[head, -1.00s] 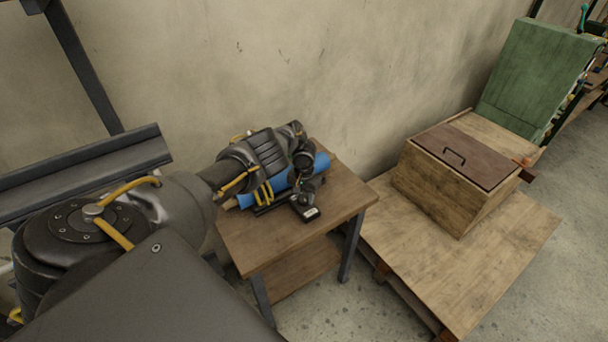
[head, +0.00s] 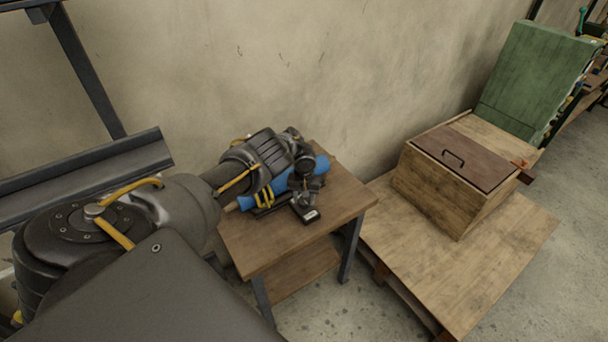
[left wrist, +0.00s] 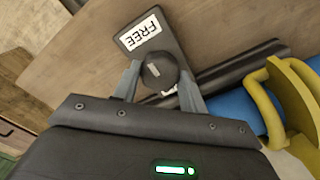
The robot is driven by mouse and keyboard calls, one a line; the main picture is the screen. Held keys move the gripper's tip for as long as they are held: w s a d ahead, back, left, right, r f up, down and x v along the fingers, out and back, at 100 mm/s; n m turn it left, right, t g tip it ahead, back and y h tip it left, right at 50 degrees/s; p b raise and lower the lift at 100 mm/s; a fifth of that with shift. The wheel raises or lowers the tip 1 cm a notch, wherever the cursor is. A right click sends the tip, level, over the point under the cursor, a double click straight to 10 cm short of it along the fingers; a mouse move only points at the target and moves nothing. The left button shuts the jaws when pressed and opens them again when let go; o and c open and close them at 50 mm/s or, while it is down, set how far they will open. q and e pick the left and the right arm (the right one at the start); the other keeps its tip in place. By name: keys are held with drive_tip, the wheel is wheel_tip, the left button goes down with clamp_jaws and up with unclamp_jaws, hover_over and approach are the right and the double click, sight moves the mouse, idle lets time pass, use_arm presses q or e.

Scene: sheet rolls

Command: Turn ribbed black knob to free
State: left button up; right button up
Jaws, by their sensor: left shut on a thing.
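The round black knob (left wrist: 158,70) sits between the two grey fingers of my left gripper (left wrist: 160,78) in the left wrist view. The gripper is shut on it. A pale line shows on the knob's face; its exact aim is hard to tell. Just beyond is a black plate (left wrist: 174,36) with a white "FREE" label (left wrist: 141,33). In the head view my left gripper (head: 308,182) reaches down over the plate, and the knob is mostly hidden there. A blue roll (head: 317,167) lies beside it with a yellow strap or clamp (left wrist: 276,98) around it. My right gripper is not in view.
The roll lies on a small wooden table (head: 345,195) against the wall. To the right, a wooden box (head: 440,189) with a brown handled lid stands on a low wooden platform (head: 490,255). A green panel (head: 535,80) is behind. The table's right part is clear.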

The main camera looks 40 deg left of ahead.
use_arm(q)
drive_tip(key=shift+w+a+r, duration=0.1)
drive_tip(key=o, duration=1)
